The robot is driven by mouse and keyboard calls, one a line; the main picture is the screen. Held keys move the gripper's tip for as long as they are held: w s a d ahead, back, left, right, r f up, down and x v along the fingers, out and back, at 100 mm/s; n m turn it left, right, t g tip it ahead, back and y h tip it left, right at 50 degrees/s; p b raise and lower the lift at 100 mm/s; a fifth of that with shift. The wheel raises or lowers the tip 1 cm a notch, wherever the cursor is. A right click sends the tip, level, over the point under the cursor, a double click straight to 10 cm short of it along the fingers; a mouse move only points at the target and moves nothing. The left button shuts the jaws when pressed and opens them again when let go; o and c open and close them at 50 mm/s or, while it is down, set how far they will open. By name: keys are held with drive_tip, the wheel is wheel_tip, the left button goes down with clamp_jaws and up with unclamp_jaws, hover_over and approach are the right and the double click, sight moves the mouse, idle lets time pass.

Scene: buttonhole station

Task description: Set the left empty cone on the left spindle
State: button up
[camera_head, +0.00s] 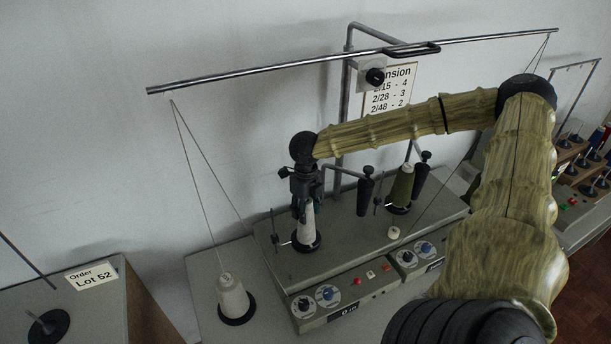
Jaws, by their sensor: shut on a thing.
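A slim pale cone (306,231) is upright at the left of the winding machine, over the dark round base of the left spindle (308,246). My gripper (308,205) comes down from above and is shut on the cone's upper part. The fingers hide the cone's top. The spindle's shaft is hidden, so the cone seems to be around it, but I cannot tell whether its lower end touches the base.
A white yarn cone (232,298) stands front left, threads rising to the overhead bar (350,62). A green yarn cone (402,186) stands on the right spindle between dark arms (366,196). A control panel (347,297) lies in front. My arm crosses the right side.

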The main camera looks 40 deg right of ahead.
drive_tip(key=o, duration=0.9)
drive_tip(key=shift+o, duration=0.2)
drive_tip(key=shift+r, duration=5.95)
